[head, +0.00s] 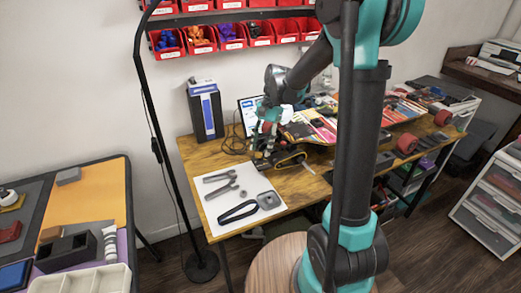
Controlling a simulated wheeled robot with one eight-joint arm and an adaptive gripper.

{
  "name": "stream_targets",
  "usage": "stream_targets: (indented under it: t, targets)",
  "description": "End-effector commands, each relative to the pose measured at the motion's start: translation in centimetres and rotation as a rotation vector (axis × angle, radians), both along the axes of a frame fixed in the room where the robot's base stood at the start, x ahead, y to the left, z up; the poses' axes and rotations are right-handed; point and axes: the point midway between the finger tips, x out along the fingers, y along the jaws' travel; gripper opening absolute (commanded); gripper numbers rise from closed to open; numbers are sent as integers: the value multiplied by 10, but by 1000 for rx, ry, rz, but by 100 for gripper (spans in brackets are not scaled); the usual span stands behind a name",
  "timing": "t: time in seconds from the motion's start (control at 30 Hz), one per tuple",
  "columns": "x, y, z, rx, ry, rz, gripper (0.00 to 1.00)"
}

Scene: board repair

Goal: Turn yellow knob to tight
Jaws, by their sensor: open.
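My gripper (264,146) is at the end of my bent arm, low over the wooden table (230,150). I cannot tell whether the fingers touch the machine.
A dark box (205,112) and cables stand behind. A lamp pole (165,150) rises left of the table.

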Motion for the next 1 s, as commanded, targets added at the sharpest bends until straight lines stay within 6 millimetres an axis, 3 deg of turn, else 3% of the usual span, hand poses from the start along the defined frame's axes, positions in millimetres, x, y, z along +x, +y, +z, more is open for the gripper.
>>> stream_targets:
  t: [0.2, 0.47, 0.8, 1.0]
  targets:
    - [-4, 3, -12, 0, 0, 1, 44]
    - [-4, 3, -13, 0, 0, 0, 44]
    - [-4, 3, -12, 0, 0, 0, 2]
    - [-4, 4, -12, 0, 0, 30, 0]
